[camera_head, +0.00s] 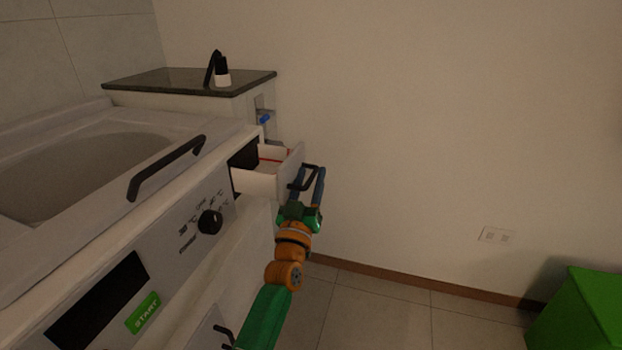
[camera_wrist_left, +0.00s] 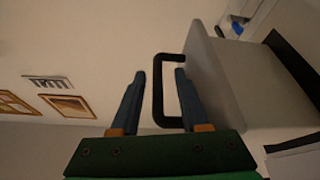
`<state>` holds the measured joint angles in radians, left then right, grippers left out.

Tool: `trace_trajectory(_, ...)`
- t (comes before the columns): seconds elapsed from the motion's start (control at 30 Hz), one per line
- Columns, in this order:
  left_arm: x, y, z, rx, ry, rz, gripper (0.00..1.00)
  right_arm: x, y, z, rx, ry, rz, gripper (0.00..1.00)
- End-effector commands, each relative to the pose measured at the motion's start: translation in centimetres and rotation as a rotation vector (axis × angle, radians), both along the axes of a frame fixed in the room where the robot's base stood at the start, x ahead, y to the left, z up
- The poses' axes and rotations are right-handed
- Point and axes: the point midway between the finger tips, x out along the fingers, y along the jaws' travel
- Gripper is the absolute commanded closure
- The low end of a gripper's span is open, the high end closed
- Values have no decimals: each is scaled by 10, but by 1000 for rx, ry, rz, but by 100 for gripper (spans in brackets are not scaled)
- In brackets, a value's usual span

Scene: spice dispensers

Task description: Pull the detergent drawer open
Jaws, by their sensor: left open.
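The white detergent drawer (camera_head: 262,181) stands pulled out from the front panel of the washing machine (camera_head: 187,220), near its far right end. Its inside shows from above, with a thin red line. A black handle (camera_head: 303,178) is on the drawer front, and the handle (camera_wrist_left: 158,92) also shows in the left wrist view. My left gripper (camera_head: 311,170) is open at the handle, and in the left wrist view its fingers (camera_wrist_left: 160,75) lie either side of the handle's bar. I cannot tell whether either finger touches it. My right gripper is not in view.
A black lid handle (camera_head: 166,166) and a round knob (camera_head: 210,222) are on the machine. A dark-topped counter (camera_head: 165,82) with a black and white item (camera_head: 221,72) stands behind. A green box (camera_head: 578,312) is at lower right. Floor between is clear.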

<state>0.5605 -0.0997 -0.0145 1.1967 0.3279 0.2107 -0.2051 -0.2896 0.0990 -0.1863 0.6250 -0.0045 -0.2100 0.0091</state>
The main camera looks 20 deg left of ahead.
Motion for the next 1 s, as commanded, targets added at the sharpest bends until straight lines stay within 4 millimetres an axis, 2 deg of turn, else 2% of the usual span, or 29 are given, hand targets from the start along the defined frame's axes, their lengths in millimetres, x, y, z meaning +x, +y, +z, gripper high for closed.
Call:
trace_trajectory(0.27, -3, 0, 0, 1, -1, 1, 55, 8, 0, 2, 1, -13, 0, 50)
trace_trajectory(0.47, -30, -1, -11, 1, 1, 1, 55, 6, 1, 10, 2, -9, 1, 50)
trace_trajectory(0.7, -60, -2, -24, 0, 1, 0, 55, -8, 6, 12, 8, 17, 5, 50)
trace_trajectory(1.0, -66, -2, -26, 0, -1, 0, 55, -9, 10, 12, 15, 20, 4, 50)
